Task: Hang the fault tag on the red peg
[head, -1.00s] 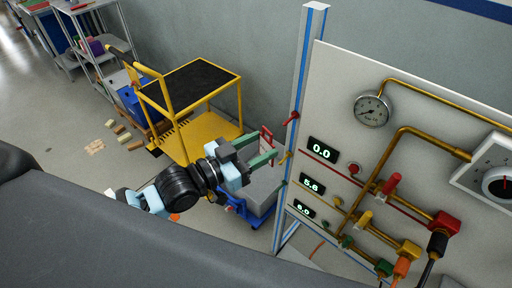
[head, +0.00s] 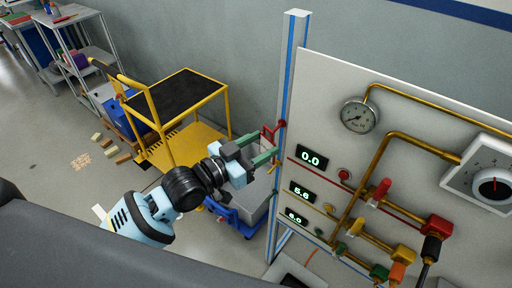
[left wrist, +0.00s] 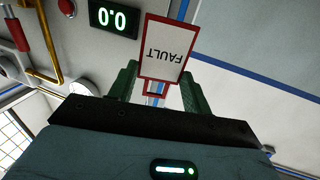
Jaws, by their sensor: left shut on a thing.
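The fault tag (left wrist: 166,48) is a white plate with a red border and the word FAULT, upside down in the left wrist view. It shows as a small red frame in the head view (head: 268,133). My left gripper (head: 264,157) is shut on the tag's narrow red end, between its green fingers (left wrist: 159,95). The red peg (head: 282,122) sticks out from the blue-striped post, right beside the tag's upper right corner in the head view. I cannot tell whether they touch. The peg cannot be made out in the left wrist view. My right gripper is out of view.
The panel (head: 325,85) with a gauge (head: 359,115), displays, pipes and valves stands right of the post (head: 291,65). A yellow trolley (head: 190,95) stands behind my left arm, and a grey box (head: 245,200) on a blue base below the gripper.

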